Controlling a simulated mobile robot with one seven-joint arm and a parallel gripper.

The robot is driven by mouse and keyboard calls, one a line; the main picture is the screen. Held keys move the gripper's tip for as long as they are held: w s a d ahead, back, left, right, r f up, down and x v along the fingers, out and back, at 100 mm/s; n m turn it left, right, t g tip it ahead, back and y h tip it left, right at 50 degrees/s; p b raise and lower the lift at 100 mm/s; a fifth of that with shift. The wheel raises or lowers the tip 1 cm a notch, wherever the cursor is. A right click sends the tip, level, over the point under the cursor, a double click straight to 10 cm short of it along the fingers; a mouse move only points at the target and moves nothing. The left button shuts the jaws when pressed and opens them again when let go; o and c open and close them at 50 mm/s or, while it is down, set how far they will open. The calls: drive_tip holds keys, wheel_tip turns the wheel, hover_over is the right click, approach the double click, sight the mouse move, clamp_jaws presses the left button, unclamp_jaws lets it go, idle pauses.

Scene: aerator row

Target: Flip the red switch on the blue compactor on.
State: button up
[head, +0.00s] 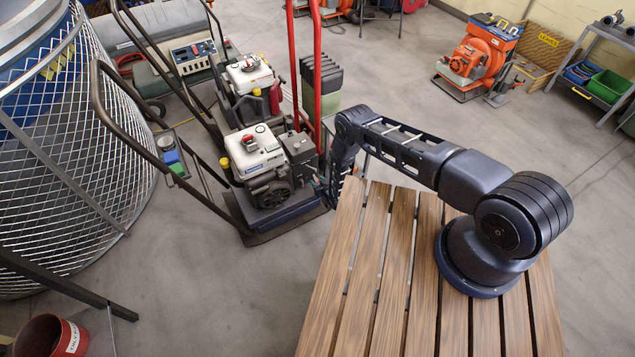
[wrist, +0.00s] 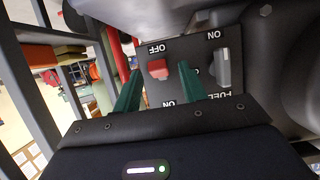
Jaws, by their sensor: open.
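The compactor with a dark blue base (head: 290,216) and white-topped engine stands left of the wooden table in the head view. In the wrist view its dark switch panel (wrist: 198,52) appears upside down. The red switch (wrist: 158,69) sits between an OFF label above and an ON label below; which way it is set I cannot tell. My gripper (wrist: 160,72) is open, its two green fingers on either side of the red switch. Contact cannot be told. In the head view my gripper (head: 322,190) is small at the engine's right side.
A grey switch (wrist: 222,65) is right of the red one, beyond the right finger. A second similar machine (head: 248,76) stands behind. The slatted wooden table (head: 370,260) is under my arm. A wire-mesh guard (head: 75,140) stands at left. Open floor lies beyond the table.

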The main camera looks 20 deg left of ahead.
drive_tip(key=shift+w+a+f, duration=0.1)
drive_tip(key=shift+w+a, duration=0.1)
clamp_jaws()
drive_tip(key=shift+r+g+h, duration=0.55)
drive_tip(key=shift+g+h, duration=0.55)
unclamp_jaws()
